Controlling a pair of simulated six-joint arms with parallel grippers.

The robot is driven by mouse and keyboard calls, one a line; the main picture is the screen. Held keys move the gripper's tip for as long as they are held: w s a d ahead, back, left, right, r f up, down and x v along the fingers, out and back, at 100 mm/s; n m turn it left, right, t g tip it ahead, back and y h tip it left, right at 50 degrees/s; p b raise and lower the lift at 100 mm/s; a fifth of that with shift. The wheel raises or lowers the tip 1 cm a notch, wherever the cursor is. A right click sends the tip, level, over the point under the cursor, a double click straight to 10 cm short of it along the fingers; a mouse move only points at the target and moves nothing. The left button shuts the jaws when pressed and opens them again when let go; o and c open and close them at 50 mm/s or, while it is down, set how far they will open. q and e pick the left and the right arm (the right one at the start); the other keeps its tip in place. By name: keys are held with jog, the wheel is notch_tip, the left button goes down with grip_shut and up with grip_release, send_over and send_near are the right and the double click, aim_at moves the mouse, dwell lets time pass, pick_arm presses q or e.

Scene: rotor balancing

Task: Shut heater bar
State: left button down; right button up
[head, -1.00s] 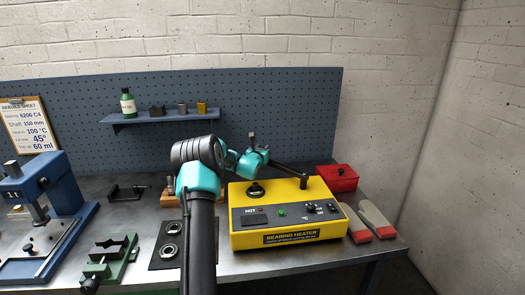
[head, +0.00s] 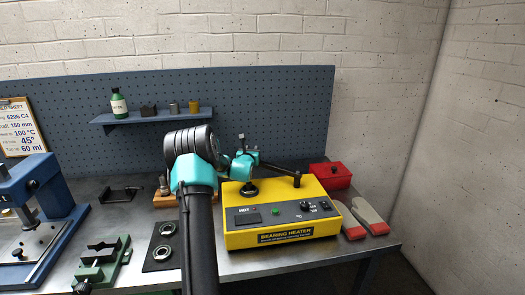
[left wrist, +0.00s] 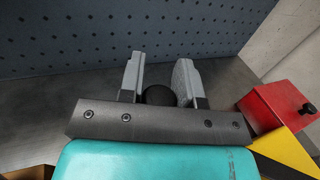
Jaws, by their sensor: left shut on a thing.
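The yellow bearing heater (head: 238,230) stands on the right part of the bench. Its dark heater bar (head: 278,167) runs from a post (head: 297,179) at the heater's right back and leftward to my left gripper, off the rear of the heater. A second, short black post (head: 250,188) stands on the heater's left top. My left gripper (head: 241,142) is behind that post, shut on the bar's black knob, which shows between the fingers in the left wrist view (left wrist: 158,96). My arm hides part of the bar's free end. My right gripper is out of view.
A red box (head: 330,176) stands behind the heater's right end and gloves (head: 368,212) lie at its right. A dark mat with rings (head: 151,264), a green vise (head: 103,262) and a blue press (head: 50,215) are to the left. A pegboard (head: 270,105) rises behind.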

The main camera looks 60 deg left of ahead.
pick_arm(q)
jog(key=c, duration=0.9)
grip_release()
jog(key=shift+o, duration=0.2)
jog(key=shift+s+d, duration=0.1)
jog(key=shift+d, duration=0.05)
jog(key=v, duration=1.7)
jog(key=shift+s, duration=0.1)
